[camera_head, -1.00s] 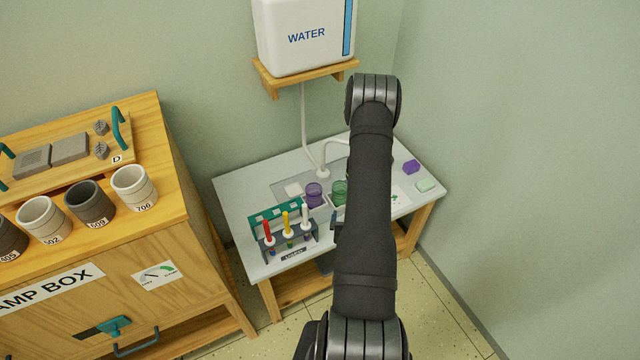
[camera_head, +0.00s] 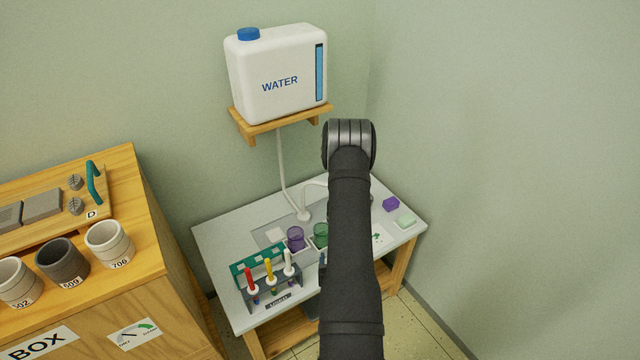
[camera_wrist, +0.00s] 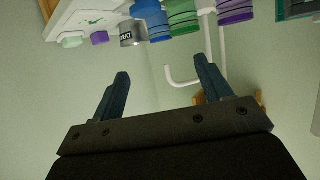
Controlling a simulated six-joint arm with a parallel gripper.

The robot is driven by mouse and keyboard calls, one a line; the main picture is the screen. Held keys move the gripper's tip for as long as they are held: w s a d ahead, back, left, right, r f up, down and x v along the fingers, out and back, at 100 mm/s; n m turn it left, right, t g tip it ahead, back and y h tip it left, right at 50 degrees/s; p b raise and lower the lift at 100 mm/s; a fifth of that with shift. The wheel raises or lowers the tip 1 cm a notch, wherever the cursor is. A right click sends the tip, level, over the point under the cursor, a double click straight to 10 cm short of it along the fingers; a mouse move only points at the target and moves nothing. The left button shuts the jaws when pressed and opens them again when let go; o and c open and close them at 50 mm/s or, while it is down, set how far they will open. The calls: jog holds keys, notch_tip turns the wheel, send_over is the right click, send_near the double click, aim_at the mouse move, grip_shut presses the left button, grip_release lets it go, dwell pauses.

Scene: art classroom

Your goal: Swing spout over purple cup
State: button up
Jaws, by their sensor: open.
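The white spout (camera_head: 306,192) rises from its base on the small table. It bends right in the head view, where my arm hides its outlet. In the wrist view, which looks upside down, the spout (camera_wrist: 190,84) is a hooked white tube between and beyond my fingers. The purple cup (camera_head: 295,239) stands left of the green cup (camera_head: 320,235). In the wrist view the purple cup (camera_wrist: 236,11) is at top right, beside the green cup (camera_wrist: 183,15). My gripper (camera_wrist: 163,82) is open and empty, apart from the spout; it is hidden in the head view.
A blue cup (camera_wrist: 151,18) and grey drain cup (camera_wrist: 132,35) stand beside the green cup. A water container (camera_head: 280,75) sits on a wall shelf (camera_head: 270,128). A rack (camera_head: 275,294) with coloured droppers stands at the table's front. Purple (camera_head: 391,203) and green (camera_head: 405,220) blocks lie right.

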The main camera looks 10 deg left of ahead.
jog(key=w+n, duration=0.1)
jog(key=w+r+n+y, duration=0.1)
jog(key=w+n, duration=0.1)
jog(key=shift+a+r+n+y, duration=0.3)
jog(key=shift+a+r, duration=0.05)
jog(key=shift+r, duration=0.05)
jog(key=c, duration=0.7)
jog(key=n+g+y, duration=0.1)
jog(key=n+y, duration=0.6)
jog(key=n, duration=1.1)
send_near(320, 184)
jog(key=shift+n, duration=0.3)
jog(key=x, duration=1)
jog(key=shift+w+f, duration=0.25)
jog(key=shift+w, duration=0.05)
grip_shut()
